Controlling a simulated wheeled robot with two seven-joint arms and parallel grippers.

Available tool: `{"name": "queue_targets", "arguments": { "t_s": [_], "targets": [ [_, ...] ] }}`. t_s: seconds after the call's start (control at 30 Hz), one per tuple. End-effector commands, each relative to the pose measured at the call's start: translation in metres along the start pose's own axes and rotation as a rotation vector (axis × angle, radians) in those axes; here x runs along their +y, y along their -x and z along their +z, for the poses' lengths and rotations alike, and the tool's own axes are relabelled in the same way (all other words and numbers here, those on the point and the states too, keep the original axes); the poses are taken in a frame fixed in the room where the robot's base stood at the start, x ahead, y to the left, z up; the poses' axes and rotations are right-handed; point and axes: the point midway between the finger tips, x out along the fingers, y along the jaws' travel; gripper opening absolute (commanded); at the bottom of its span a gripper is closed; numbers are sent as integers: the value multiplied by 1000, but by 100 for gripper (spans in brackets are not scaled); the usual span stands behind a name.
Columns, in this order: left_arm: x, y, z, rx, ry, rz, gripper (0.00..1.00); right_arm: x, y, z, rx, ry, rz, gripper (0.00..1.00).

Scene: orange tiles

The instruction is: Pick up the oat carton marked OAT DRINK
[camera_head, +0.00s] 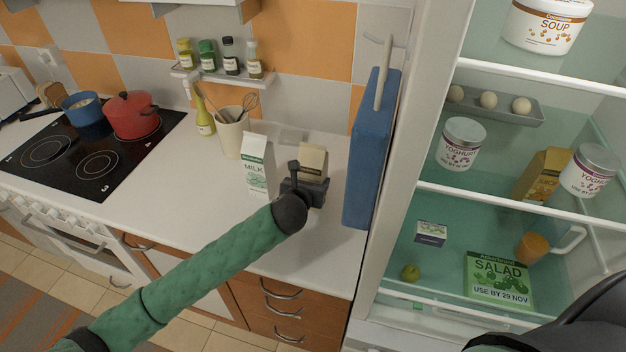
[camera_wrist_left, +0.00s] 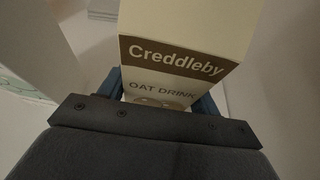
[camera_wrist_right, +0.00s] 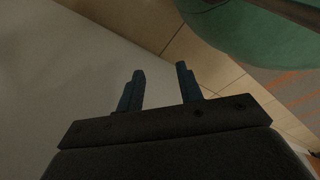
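The oat carton (camera_head: 313,161) stands on the white counter, pale with a brown band, partly hidden behind my left gripper. In the left wrist view the carton (camera_wrist_left: 180,68) fills the upper middle, with "Creddleby" and "OAT DRINK" on it. My left gripper (camera_head: 304,186) is at the carton, its blue fingers on either side in the left wrist view (camera_wrist_left: 161,100). The carton covers parts of the fingers, so I cannot tell whether they press on it. My right gripper (camera_wrist_right: 160,80) is open and empty, away from the carton.
A milk carton (camera_head: 257,167) stands just left of the oat carton. A utensil pot (camera_head: 232,137) is behind it. A blue board (camera_head: 369,150) leans at the right, beside the open fridge (camera_head: 410,190). The hob (camera_head: 85,155) is far left. The counter front is clear.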

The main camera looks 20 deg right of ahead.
Motion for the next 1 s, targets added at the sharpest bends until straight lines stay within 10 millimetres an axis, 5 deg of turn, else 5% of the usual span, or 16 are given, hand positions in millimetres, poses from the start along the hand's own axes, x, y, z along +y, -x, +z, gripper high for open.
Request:
{"name": "queue_targets", "arguments": {
  "t_s": [0.03, 0.3, 0.73, 1.0],
  "targets": [
    [0, 0, 0, 0, 0, 0, 52, 0, 0, 0, 0, 0, 0, 36],
    [0, 1, 2, -3, 0, -1, 3, 2, 0, 0, 0, 0, 2, 36],
    [0, 4, 10, -4, 0, 0, 3, 1, 6, 3, 2, 1, 1, 36],
    [0, 13, 32, -4, -1, 0, 3, -4, 8, 64, -45, 1, -5, 36]
  ]
}}
